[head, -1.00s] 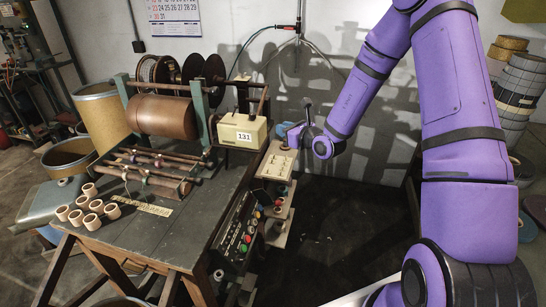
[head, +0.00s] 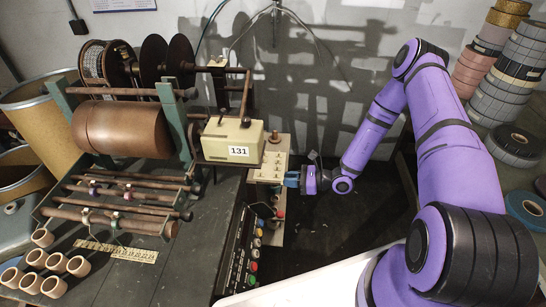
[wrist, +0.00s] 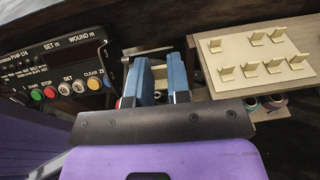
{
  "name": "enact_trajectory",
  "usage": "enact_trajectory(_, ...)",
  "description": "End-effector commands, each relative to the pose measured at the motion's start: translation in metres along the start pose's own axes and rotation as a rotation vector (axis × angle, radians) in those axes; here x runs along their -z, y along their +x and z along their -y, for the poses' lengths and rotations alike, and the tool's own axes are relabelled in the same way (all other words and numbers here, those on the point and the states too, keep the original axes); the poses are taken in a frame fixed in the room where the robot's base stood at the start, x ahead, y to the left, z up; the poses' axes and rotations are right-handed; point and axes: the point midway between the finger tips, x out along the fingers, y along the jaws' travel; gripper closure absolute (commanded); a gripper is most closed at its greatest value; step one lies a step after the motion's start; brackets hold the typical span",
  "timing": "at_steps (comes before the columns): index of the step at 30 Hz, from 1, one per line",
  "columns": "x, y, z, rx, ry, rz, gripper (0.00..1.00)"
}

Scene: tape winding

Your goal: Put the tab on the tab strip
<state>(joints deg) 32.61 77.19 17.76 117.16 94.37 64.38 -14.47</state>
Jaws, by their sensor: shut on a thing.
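My gripper (head: 292,180) is at the right side of a pale board (head: 267,177) with several small cream tabs standing on it. In the wrist view my two blue fingers (wrist: 155,82) are shut on a small pale piece (wrist: 159,73), which looks like a tab; it is mostly hidden between them. The board (wrist: 294,85) lies to the right of the fingers there, apart from them, with several upright L-shaped tabs (wrist: 250,70). A yellowish strip with marks (head: 117,250) lies flat on the dark bench, far left of my gripper; it may be the tab strip.
A control panel (wrist: 62,75) with coloured buttons is left of the fingers. Several tape cores (head: 48,265) lie by the strip. Small spools sit under the board.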

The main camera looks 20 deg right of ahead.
Motion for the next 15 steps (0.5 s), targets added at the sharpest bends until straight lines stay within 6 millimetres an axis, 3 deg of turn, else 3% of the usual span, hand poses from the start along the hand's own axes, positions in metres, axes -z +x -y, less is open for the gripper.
enact_trajectory(3,0.010,0.000,-0.010,-0.030,-0.004,0.000,1.00)
enact_trajectory(6,0.013,0.004,-0.006,-0.041,-0.008,0.000,1.00)
enact_trajectory(15,0.014,0.038,0.049,-0.041,-0.011,0.000,1.00)
